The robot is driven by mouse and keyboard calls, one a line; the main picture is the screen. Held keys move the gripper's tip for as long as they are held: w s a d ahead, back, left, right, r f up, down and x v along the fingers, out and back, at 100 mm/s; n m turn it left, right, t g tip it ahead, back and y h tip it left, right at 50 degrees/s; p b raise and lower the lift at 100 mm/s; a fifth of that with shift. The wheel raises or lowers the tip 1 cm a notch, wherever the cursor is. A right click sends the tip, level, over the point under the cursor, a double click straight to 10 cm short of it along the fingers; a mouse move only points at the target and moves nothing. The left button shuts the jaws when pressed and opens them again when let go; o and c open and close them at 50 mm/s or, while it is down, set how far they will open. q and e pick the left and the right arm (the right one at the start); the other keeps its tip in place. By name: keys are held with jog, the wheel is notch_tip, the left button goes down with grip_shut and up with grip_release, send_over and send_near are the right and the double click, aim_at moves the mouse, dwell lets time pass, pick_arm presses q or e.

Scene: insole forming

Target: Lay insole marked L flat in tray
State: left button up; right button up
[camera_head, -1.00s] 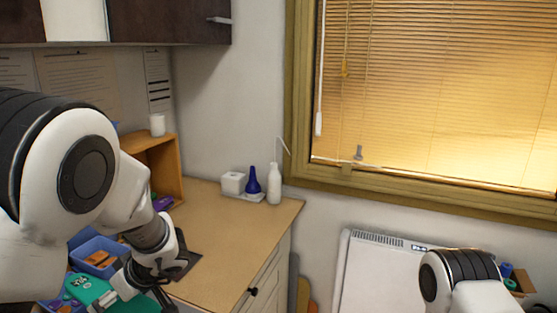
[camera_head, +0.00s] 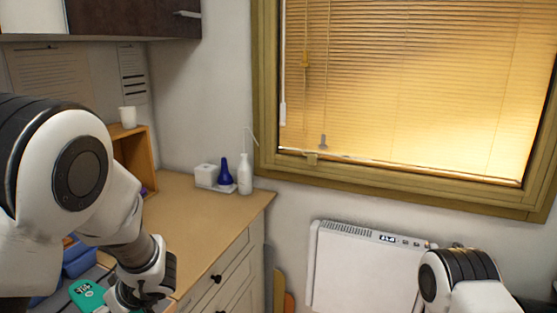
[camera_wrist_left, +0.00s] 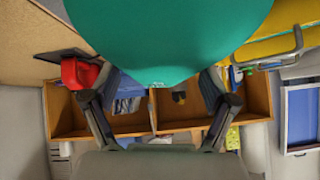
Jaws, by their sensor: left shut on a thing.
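A teal insole (camera_wrist_left: 170,35) fills the top middle of the left wrist view, its rounded end between the fingers of my left gripper (camera_wrist_left: 160,85). My left gripper is shut on it. In the head view a teal piece with small white marks (camera_head: 87,292) shows at the bottom left, beside my left gripper (camera_head: 138,300); I cannot read the marks. My left arm hides much of the counter there. I cannot make out the tray for sure. My right arm shows at the bottom right of the head view, but its gripper is out of view.
A tan counter (camera_head: 205,215) stretches to the right, mostly clear. A white bottle (camera_head: 245,175) and a blue bottle (camera_head: 225,172) stand at its back. Blue bins (camera_head: 78,258) sit at the left. A wooden shelf (camera_wrist_left: 65,120) and a red object (camera_wrist_left: 78,73) show in the wrist view.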

pick_arm(q)
jog(key=shift+a+f+m+t, duration=0.2)
jog(key=shift+f+m+t, duration=0.1)
jog(key=shift+f, duration=0.2)
jog(key=shift+w+d+f+m+h+b, duration=0.1)
jog(key=shift+w+f+m+h+b, duration=0.05)
jog(key=shift+m+h+b, duration=0.2)
jog(key=w+d+f+m+t+h+b, duration=0.1)
jog(key=f+m, duration=0.1)
jog(key=w+d+f+m+t+h+b, duration=0.1)
jog(key=f+m+t, duration=0.1)
jog(key=w+d+f+m+t+h+b, duration=0.1)
jog(key=f+m, duration=0.1)
jog(key=m, duration=0.1)
jog(key=shift+w+d+h, duration=0.3)
jog(key=shift+w+h, duration=0.05)
jog(key=s+d+f+m+t+h, duration=0.1)
jog(key=d+f+m+h, duration=0.15)
jog(key=d, duration=0.35)
jog(key=s+d+f+m+t+h, duration=0.1)
jog(key=d+f+m+h, duration=0.1)
jog(key=d+f+m, duration=0.3)
jog(key=shift+n, duration=0.9)
jog(key=s+f, duration=0.2)
jog(key=s, duration=0.1)
jog(key=s+f, duration=0.1)
jog(key=shift+s+d, duration=0.2)
